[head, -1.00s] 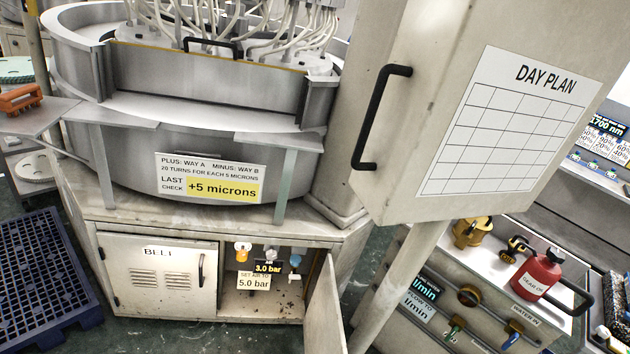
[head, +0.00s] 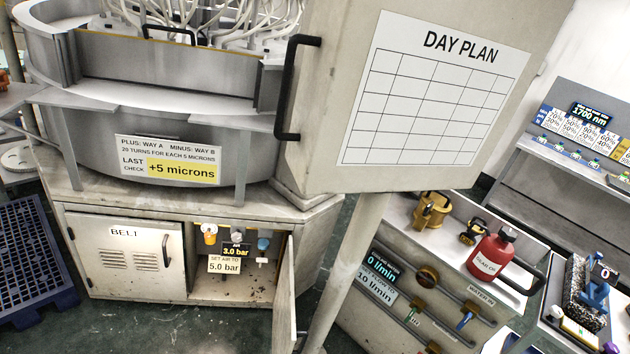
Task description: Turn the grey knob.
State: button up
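A small grey knob (head: 237,235) appears to sit inside the open cabinet under the big round machine, between a yellow-orange part (head: 209,234) and a blue part (head: 263,244); it is small and hard to make out. Just below it a dark display (head: 236,251) reads 3.0 bar. A label (head: 224,265) under that says to set air to 5.0 bar. My gripper is not in view.
The cabinet's open door (head: 284,305) stands out at the right of the opening. A post (head: 345,265) carries the day plan box (head: 320,150) to its right. A blue pallet (head: 30,265) lies at left. Dark green floor is clear before the cabinet.

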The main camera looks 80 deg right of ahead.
aim_at(236, 238)
jog(key=k, duration=1.7)
jog(key=z, duration=1.2)
jog(key=i, duration=1)
jog(key=u, duration=0.05)
